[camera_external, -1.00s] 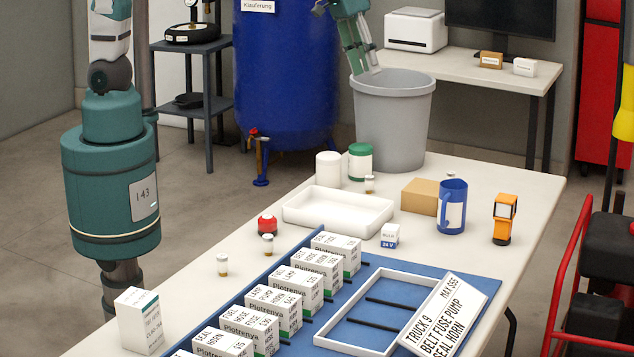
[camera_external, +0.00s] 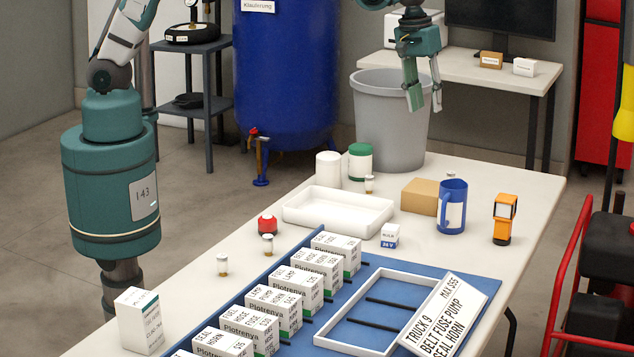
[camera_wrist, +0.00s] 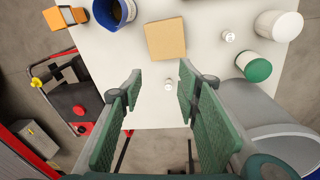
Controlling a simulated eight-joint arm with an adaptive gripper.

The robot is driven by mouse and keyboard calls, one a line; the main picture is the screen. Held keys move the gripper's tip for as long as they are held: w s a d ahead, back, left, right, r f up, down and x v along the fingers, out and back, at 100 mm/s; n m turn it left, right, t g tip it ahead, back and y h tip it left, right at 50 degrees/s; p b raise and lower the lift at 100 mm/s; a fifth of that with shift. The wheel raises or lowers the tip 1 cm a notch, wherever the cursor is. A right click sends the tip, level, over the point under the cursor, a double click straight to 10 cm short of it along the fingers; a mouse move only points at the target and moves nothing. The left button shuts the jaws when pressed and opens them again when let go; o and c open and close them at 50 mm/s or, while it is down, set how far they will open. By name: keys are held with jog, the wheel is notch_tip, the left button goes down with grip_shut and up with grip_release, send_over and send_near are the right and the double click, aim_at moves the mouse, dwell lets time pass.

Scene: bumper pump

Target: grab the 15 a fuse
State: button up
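White boxes with green stripes and printed labels stand in a slanted row on the blue mat. The print is too small to tell which is the 15 A fuse. My gripper (camera_external: 426,103) is open and empty, pointing down above the table's back edge by the grey bin, far from the boxes.
A white open frame (camera_external: 332,337) and a tilted TRUCK 9 sign (camera_external: 443,315) lie on the blue mat. A white tray (camera_external: 338,222), brown box (camera_external: 419,197), blue mug (camera_external: 452,210) and orange device (camera_external: 504,220) stand beyond. The grey bin (camera_external: 385,130) is behind the table.

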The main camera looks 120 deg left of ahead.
jog(key=w+a+f+n, duration=0.2)
jog(key=w+a+f, duration=0.1)
jog(key=a+f, duration=0.45)
jog(key=n+g, duration=0.2)
jog(key=n, duration=0.1)
send_over(451, 172)
jog(key=shift+h, duration=0.4)
notch_tip(451, 172, down, 11)
jog(key=shift+d+r, duration=0.1)
jog(key=shift+s, duration=0.1)
jog(key=shift+f, duration=0.2)
jog(key=shift+f, duration=1.25)
jog(key=shift+f, duration=2.6)
